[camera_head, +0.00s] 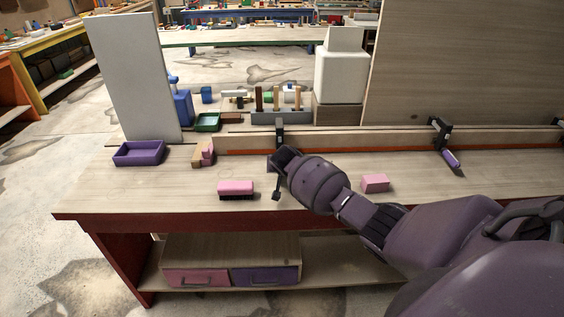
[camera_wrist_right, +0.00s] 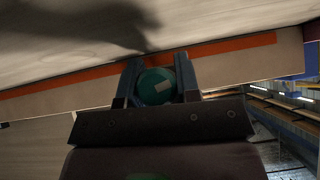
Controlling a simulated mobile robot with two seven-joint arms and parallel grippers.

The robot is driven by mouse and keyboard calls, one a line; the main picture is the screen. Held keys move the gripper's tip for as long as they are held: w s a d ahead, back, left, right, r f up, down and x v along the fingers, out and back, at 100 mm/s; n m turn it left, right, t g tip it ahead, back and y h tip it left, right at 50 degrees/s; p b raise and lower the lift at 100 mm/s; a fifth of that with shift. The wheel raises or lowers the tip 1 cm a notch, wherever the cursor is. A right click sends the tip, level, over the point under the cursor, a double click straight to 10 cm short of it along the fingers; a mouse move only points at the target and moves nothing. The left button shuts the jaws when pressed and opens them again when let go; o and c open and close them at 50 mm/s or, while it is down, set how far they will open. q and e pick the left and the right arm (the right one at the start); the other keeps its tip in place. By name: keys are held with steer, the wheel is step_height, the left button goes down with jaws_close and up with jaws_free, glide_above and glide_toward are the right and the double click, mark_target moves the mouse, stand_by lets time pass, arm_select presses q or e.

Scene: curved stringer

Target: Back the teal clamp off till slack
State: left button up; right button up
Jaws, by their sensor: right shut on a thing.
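The teal clamp's round handle (camera_wrist_right: 155,86) sits between the two fingers of my right gripper (camera_wrist_right: 158,84) in the right wrist view, with a pale patch on its end. The gripper is shut on it. In the head view my right gripper (camera_head: 277,163) reaches the front of the wooden stringer (camera_head: 350,139). The clamp's dark upper part (camera_head: 279,134) shows above the gripper; its handle is hidden there. The stringer carries an orange stripe, also visible in the wrist view (camera_wrist_right: 90,82). My left gripper is not in view.
A second clamp with a purple handle (camera_head: 451,158) hangs on the stringer at right. A pink brush (camera_head: 236,185), a pink block (camera_head: 374,183) and a purple tray (camera_head: 139,153) lie on the bench (camera_head: 120,190). The bench's front left is clear.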

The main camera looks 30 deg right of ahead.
steer(key=shift+n+g+h+p, duration=0.3)
steer(key=shift+n+g+h, duration=0.3)
steer(key=shift+h, duration=0.4)
steer(key=shift+f+n+g+h, duration=0.1)
steer(key=shift+n+g+h, duration=0.45)
steer(key=shift+h, duration=0.35)
steer(key=n+h+b, duration=0.1)
steer(key=h, duration=0.1)
steer(key=shift+n+g+h+b, duration=0.3)
steer(key=shift+n+g, duration=0.05)
steer(key=shift+d+n+g+h+b, duration=0.1)
steer(key=shift+n+g+h+b, duration=0.4)
steer(key=shift+h, duration=0.4)
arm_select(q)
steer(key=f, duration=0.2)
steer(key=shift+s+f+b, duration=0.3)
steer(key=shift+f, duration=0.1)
arm_select(e)
steer(key=shift+n+h, duration=0.3)
steer(key=shift+h, duration=0.1)
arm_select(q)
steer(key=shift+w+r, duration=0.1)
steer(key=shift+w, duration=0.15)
arm_select(e)
steer(key=shift+r, duration=0.2)
steer(key=o, duration=0.9)
